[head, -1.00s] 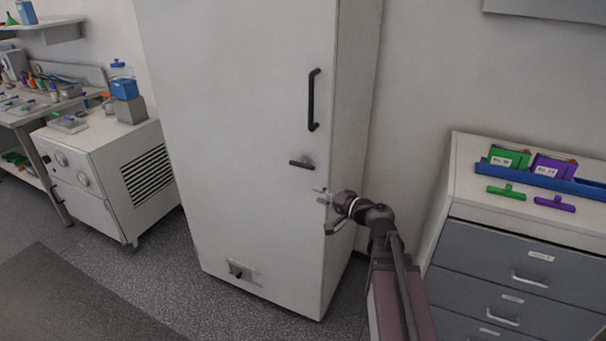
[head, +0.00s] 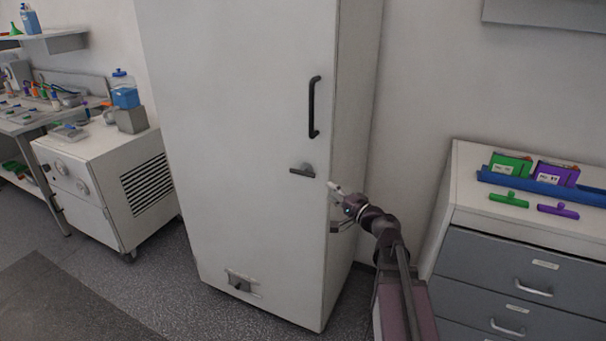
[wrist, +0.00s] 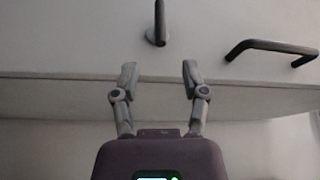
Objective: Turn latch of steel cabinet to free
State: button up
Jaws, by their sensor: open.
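The tall pale steel cabinet (head: 245,120) has its door facing me, shut as far as I can see. Its small dark latch (head: 302,170) lies roughly level, its lever pointing left from the pivot, below the black door handle (head: 314,107). My gripper (head: 334,207) is open and empty, right of and a little below the latch, by the cabinet's right edge. In the wrist view my gripper (wrist: 160,75) has its fingers spread; the latch (wrist: 158,25) lies ahead, between their lines and beyond the tips, with no contact seen. The handle (wrist: 272,47) shows to the right.
A grey drawer unit (head: 480,265) stands at the right, with a blue tray (head: 540,185) and green and purple items on top. A white wheeled unit (head: 95,185) stands left of the cabinet. A second small fitting (head: 240,282) sits low on the door.

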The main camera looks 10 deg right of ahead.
aim_at(302, 173)
jog(key=p+x, duration=0.1)
jog(key=x, duration=1.2)
